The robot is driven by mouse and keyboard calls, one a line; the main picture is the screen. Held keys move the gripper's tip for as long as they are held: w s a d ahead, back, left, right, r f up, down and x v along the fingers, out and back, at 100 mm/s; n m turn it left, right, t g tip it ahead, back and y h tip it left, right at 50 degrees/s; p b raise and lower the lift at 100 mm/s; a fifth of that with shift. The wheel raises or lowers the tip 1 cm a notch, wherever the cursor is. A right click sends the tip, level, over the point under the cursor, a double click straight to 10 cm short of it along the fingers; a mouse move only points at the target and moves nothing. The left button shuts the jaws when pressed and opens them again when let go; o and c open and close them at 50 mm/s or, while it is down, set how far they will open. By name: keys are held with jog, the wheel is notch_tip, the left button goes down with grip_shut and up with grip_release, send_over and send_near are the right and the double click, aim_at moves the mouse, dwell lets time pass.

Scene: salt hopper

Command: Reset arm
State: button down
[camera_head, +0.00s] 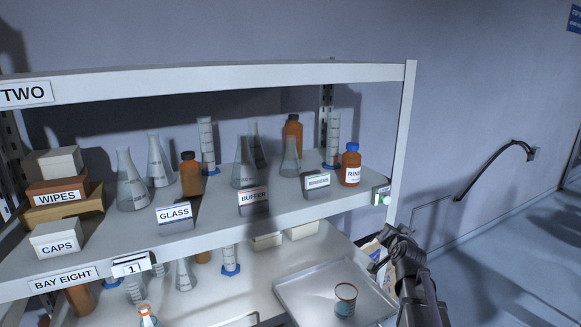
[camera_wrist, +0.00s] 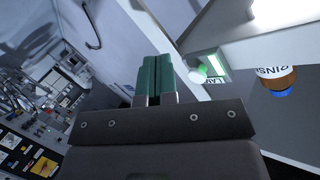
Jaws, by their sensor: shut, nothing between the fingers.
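My gripper (camera_wrist: 155,62) shows in the wrist view with its two green fingers pressed together and nothing between them. It points toward the end of the shelf, close to a green-and-white label and a pale round knob (camera_wrist: 198,75) at the shelf edge. In the head view my dark grey arm stands at the lower right, just beyond the shelf's right post. The fingertips are hard to make out there.
The shelf (camera_head: 240,207) holds flasks, cylinders, orange bottles and labelled boxes. An orange RINSE bottle (camera_head: 351,170) stands near its right end, by my arm. Below, a metal tray (camera_head: 300,290) holds a small cup (camera_head: 345,301). Open floor (camera_head: 510,270) lies to the right.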

jog(key=s+a+f+n+g+y, duration=0.1)
jog(key=s+a+f+g, duration=0.3)
jog(key=s, duration=0.5)
jog(key=s+a+f+n+g, duration=0.4)
jog(key=s+a+g, duration=0.2)
jog(key=s+a, duration=0.2)
jog(key=s+a+f+n+g+y, duration=0.1)
jog(key=s+a+f+n+g, duration=0.2)
jog(key=s+a, duration=0.3)
jog(key=s+f+g, duration=0.1)
jog(key=s, duration=0.3)
jog(key=shift+a+f+g+y, duration=0.3)
jog(key=shift+f+g, duration=0.1)
jog(key=c, duration=1.8)
grip_release()
